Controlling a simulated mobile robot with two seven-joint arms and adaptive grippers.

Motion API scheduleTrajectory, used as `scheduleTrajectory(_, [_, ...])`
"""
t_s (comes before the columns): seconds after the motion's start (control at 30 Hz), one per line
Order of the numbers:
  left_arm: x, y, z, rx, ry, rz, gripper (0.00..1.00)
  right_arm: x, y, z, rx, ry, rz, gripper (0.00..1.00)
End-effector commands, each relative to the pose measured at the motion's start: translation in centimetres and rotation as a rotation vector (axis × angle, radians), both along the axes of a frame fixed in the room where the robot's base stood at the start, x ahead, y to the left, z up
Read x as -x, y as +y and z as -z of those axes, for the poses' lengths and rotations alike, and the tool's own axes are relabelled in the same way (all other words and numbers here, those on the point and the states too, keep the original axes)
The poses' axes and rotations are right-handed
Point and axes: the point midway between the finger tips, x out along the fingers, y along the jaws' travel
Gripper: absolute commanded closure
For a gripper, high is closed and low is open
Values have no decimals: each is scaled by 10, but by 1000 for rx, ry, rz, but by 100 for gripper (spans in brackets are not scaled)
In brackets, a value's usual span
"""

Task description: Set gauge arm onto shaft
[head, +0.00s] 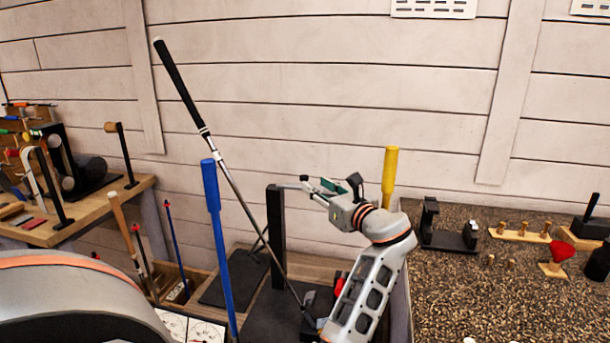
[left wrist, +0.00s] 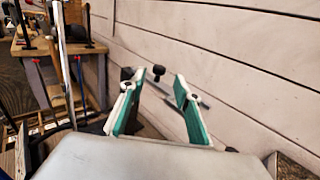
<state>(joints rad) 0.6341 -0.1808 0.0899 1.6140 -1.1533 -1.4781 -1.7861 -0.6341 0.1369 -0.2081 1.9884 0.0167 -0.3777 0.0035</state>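The golf club leans in the head view, with its black grip (head: 180,85) at the upper left and its thin metal shaft (head: 237,190) running down right. The black gauge post (head: 276,235) stands just right of the shaft. A short grey gauge arm (head: 291,187) sticks out right from its top, apart from the shaft. My left gripper (head: 330,187) is at the arm's right end. In the left wrist view its green-and-white fingers (left wrist: 157,106) are spread, with the grey gauge arm (left wrist: 177,92) and a black knob (left wrist: 158,72) beyond and between them. My right gripper is not in view.
A blue post (head: 215,235) stands left of the club and a yellow one (head: 389,175) right of my gripper. A speckled bench (head: 480,300) with small fixtures is at the right. A wooden tool bench (head: 85,210) is at the left. The plank wall is behind.

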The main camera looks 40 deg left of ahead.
Motion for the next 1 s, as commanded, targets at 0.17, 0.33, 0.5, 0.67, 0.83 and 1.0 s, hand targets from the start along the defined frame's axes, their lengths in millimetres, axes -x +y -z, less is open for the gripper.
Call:
scheduleTrajectory(0.17, [-5, 20, 0, -2, 0, -2, 67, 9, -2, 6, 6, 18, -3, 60])
scheduleTrajectory(0.33, [-13, 45, 0, -1, 0, -1, 67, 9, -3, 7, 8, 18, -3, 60])
scheduleTrajectory(0.5, [-18, 63, 1, 0, 0, 0, 67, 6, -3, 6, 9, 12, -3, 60])
scheduleTrajectory(0.67, [-20, 70, 0, 0, -1, 1, 67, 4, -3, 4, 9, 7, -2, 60])
scheduleTrajectory(0.83, [-20, 70, 0, 1, -1, 1, 67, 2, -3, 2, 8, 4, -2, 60])
scheduleTrajectory(1.0, [-20, 70, 1, 1, -1, 1, 96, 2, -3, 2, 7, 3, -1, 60])
